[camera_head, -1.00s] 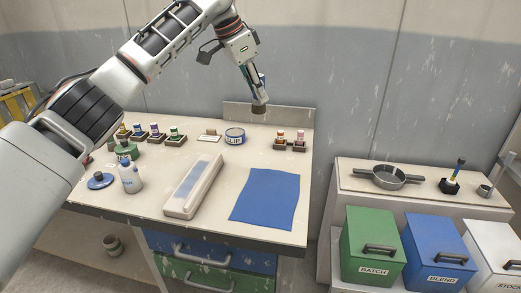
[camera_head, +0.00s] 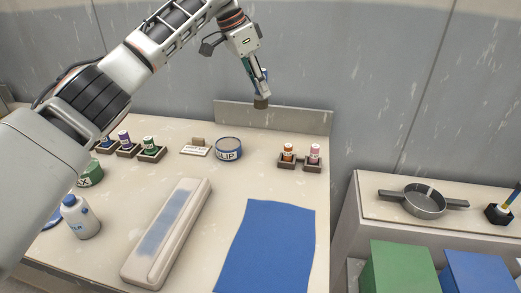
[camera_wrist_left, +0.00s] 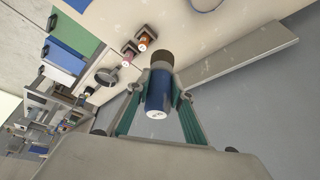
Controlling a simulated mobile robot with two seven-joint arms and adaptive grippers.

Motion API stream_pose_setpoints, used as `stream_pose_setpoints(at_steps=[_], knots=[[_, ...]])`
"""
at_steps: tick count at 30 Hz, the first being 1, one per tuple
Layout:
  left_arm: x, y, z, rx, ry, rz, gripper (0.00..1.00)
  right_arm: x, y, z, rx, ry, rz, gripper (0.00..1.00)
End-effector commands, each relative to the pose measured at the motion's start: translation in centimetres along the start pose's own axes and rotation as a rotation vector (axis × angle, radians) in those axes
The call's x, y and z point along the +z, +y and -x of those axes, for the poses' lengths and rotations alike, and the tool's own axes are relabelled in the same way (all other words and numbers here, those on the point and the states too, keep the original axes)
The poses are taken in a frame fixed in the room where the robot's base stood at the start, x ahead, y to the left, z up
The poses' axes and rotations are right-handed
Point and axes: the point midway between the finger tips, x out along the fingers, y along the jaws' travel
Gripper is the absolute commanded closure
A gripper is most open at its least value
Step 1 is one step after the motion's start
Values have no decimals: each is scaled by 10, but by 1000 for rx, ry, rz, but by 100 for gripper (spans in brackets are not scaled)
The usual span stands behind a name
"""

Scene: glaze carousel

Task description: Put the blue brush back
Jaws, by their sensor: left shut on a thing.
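My left gripper (camera_head: 259,84) is shut on a thick blue cylinder with a brown end, which looks like the blue brush (camera_head: 261,102). It is held above the back of the table, in front of the grey wall, brown end down. In the left wrist view the blue body with a pale near end (camera_wrist_left: 158,95) sits between the fingers of the left gripper (camera_wrist_left: 160,88). A thin blue-handled tool (camera_head: 512,194) stands in a black holder (camera_head: 498,214) at the far right. My right gripper is not in view.
A blue mat (camera_head: 265,250), a long pale case (camera_head: 190,215), a SLIP tub (camera_head: 229,148) and a small card stand (camera_head: 196,151) are on the table. Small coloured jars stand in brown holders (camera_head: 152,154), (camera_head: 288,162). A pan (camera_head: 426,204) sits on the right cabinet.

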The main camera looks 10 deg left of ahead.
Motion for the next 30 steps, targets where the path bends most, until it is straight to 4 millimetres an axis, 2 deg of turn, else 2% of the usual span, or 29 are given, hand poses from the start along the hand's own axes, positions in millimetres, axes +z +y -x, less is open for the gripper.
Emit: stream_pose_setpoints(at_steps=[1,7,10,15,18,25,30], knots=[[8,-1,-16,4,-5,2,100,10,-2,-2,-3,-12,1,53],[28,-1,-65,7,-8,4,100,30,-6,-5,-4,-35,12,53],[38,-1,-88,7,-9,4,100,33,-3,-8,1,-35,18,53],[52,0,-121,7,-7,4,100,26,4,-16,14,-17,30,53],[56,0,-132,5,-5,4,100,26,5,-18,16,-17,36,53],[60,0,-142,2,-3,3,100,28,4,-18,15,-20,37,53],[71,0,-167,7,-6,4,100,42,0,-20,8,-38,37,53]])
